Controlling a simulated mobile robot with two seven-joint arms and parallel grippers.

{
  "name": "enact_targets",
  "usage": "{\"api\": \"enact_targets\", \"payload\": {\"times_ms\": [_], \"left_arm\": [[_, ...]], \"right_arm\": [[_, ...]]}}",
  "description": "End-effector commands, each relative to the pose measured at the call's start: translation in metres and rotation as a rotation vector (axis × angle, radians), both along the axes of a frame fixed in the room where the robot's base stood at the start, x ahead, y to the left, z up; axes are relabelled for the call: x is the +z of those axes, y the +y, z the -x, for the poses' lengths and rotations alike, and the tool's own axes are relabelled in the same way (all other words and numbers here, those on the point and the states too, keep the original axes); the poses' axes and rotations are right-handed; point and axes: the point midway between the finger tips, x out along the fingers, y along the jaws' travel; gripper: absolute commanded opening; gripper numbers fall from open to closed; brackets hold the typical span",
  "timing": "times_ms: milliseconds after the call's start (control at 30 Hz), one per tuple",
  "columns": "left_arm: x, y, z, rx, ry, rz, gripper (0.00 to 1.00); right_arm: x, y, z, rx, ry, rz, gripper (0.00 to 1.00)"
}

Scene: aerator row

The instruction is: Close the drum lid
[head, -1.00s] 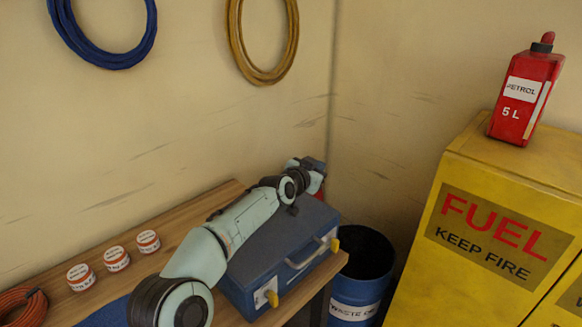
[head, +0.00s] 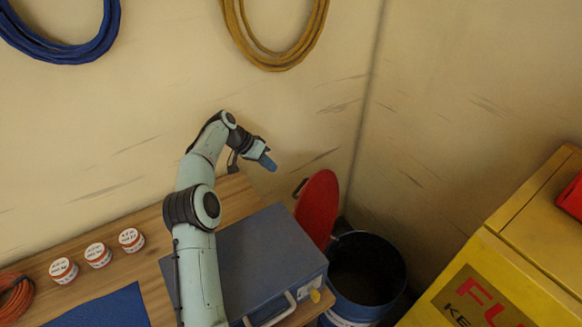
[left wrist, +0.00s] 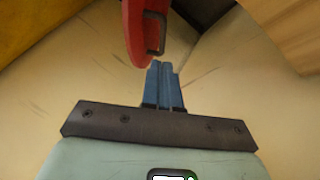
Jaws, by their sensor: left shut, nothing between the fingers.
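The blue drum (head: 364,290) stands on the floor past the right end of the bench, with its top open and its dark inside showing. Its red lid (head: 317,208) stands raised, nearly upright, at the drum's back left, with a dark handle (head: 300,187) on the side toward the wall. My left gripper (head: 268,163) is shut and empty, above and left of the lid near the wall. In the left wrist view the shut blue fingers (left wrist: 165,84) point at the lid (left wrist: 135,30) and its handle (left wrist: 156,32), apparently just short of them. My right gripper is out of view.
A blue-grey case (head: 255,255) lies on the wooden bench (head: 150,225), left of the drum. Several small tins (head: 98,255) stand farther left. A yellow fuel cabinet (head: 500,265) with a red can (head: 570,198) is on the right.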

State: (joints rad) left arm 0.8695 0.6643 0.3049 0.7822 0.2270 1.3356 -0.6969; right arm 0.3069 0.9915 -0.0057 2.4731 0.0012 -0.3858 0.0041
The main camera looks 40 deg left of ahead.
Motion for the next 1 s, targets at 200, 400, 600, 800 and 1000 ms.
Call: {"api": "enact_targets", "payload": {"times_ms": [200, 400, 600, 800, 1000], "left_arm": [[-0.036, -0.017, -0.016, -0.003, 0.005, 0.004, 0.0], [-0.07, -0.033, -0.037, -0.003, 0.004, 0.002, 0.0], [-0.08, -0.059, -0.045, -0.002, 0.002, -0.002, 0.0], [-0.079, -0.073, -0.049, 0.0, 0.001, -0.002, 0.0], [-0.078, -0.075, -0.05, 0.0, 0.0, -0.002, 0.0]], "right_arm": [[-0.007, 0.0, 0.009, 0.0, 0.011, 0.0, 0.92], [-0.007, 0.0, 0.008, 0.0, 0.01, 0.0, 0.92], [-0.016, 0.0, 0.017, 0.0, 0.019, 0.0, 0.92], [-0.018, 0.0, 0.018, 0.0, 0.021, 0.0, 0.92], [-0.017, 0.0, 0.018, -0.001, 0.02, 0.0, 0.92]]}}
